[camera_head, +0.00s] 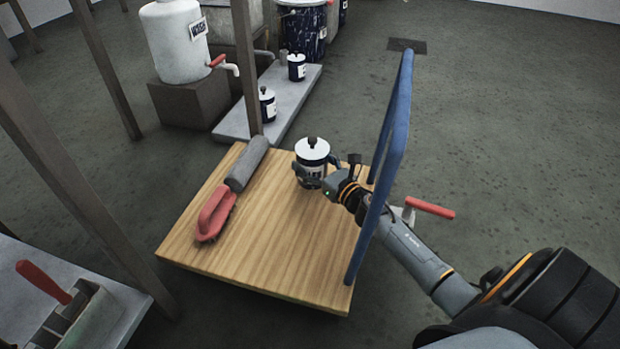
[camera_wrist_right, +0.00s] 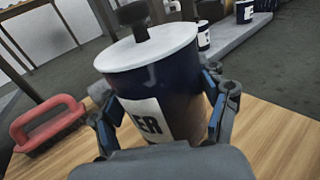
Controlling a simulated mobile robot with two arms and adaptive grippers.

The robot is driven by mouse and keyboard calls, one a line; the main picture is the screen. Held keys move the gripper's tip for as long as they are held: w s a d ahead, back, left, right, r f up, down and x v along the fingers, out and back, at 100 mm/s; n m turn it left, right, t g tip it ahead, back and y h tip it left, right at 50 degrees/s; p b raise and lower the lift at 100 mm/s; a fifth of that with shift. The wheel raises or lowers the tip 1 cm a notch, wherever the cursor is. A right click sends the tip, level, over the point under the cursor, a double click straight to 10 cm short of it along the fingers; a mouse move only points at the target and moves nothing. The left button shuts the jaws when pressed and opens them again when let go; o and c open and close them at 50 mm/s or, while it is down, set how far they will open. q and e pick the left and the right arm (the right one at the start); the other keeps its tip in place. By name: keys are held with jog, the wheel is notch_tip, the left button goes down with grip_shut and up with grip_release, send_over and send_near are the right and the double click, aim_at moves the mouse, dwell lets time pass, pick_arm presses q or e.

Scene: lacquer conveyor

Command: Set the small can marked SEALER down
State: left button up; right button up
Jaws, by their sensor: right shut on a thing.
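The small can (camera_head: 313,151) has a white lid with a dark knob, a dark body and a white label. In the right wrist view the can (camera_wrist_right: 155,80) fills the middle, and the label letters "ER" show. My right gripper (camera_head: 315,178) is shut around the can's sides, and its two fingers (camera_wrist_right: 165,115) flank the body. The can is upright over the wooden cart top (camera_head: 280,245). I cannot tell whether its base touches the wood. My left gripper is not in view.
A red-handled tool (camera_head: 215,212) and a grey roller (camera_head: 247,163) lie on the cart's left side. A blue handle rail (camera_head: 385,160) rises at its right edge. Two similar cans (camera_head: 267,104) stand on a grey slab (camera_head: 240,127) behind. The cart's front is clear.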

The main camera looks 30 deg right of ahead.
jog(key=shift+f+b, duration=1.25)
jog(key=shift+f, duration=0.35)
jog(key=shift+f, duration=0.2)
jog(key=o, duration=1.7)
jog(key=shift+r, duration=0.2)
jog(key=s+p, duration=0.1)
jog(key=s, duration=0.2)
jog(key=s+p, duration=0.1)
jog(key=s, duration=0.3)
jog(key=s+p, duration=0.2)
jog(key=s, duration=0.1)
jog(key=shift+s+d, duration=0.3)
jog(key=shift+d, duration=0.1)
jog(key=shift+s+d, duration=0.1)
jog(key=shift+s, duration=0.6)
